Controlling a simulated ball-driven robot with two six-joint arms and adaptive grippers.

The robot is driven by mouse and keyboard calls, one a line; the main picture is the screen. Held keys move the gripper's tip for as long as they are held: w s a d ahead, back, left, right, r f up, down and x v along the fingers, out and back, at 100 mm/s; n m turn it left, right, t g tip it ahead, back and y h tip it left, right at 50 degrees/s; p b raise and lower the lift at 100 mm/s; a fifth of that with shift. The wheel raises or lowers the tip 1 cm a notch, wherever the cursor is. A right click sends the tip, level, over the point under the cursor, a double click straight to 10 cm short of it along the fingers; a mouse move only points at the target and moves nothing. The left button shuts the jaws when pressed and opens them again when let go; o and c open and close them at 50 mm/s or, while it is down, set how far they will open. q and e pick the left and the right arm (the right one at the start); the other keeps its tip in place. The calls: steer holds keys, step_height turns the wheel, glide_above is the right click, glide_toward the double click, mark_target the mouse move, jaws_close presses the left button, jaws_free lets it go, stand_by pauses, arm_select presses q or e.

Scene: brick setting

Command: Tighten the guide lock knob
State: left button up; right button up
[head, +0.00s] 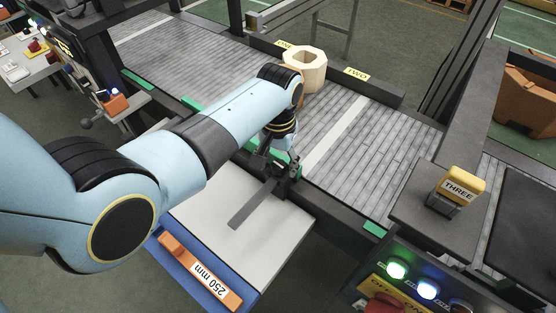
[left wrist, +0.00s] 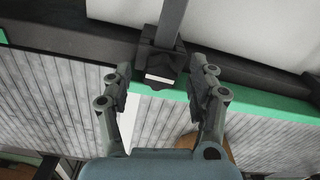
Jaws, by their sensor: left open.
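The guide lock knob (left wrist: 160,76) is a dark block-like part with a pale face, at the end of a grey bar (left wrist: 172,22) in the left wrist view. My left gripper (left wrist: 162,88) is open, with one finger on each side of the knob and a visible gap to it in that picture. I cannot tell the depth between them. In the head view my left gripper (head: 283,167) is at the conveyor's near edge, over the inner end of the bar (head: 252,205); it largely hides the knob there. My right gripper is out of view.
A yellow "THREE" block (head: 460,190) and lit buttons (head: 427,289) are at right.

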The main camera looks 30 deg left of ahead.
arm_select(q)
steer(key=shift+c, duration=0.3)
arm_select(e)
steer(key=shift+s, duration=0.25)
arm_select(q)
steer(key=c, duration=1.1)
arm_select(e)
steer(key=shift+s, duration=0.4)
